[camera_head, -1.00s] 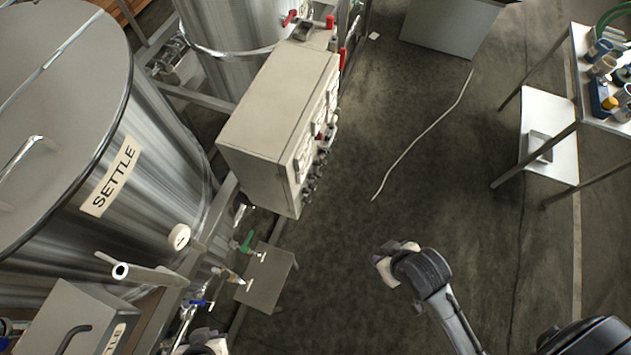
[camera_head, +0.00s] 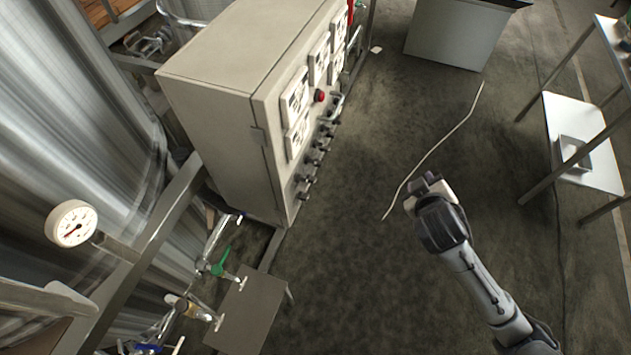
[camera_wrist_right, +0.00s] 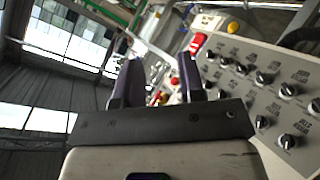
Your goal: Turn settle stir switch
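The control cabinet (camera_head: 225,85) stands left of centre in the head view. A column of small dark knobs (camera_head: 313,160) runs down its front panel. In the right wrist view the panel (camera_wrist_right: 235,72) fills the right side, tilted, with rows of black knobs (camera_wrist_right: 288,141) under dark labels. The labels are too small to read, so I cannot tell which knob is the settle stir switch. My right gripper (camera_head: 428,187) is right of the cabinet, apart from the panel. In the wrist view its fingers (camera_wrist_right: 160,78) are apart and empty. My left gripper is not in view.
A steel tank (camera_head: 85,130) with a pressure gauge (camera_head: 71,224) stands at the left. Below the cabinet are a green-handled valve (camera_head: 221,262) and a grey plate (camera_head: 250,310). A white-shelved table (camera_head: 575,150) is at the right. The floor between cabinet and table is clear except for a cable (camera_head: 440,140).

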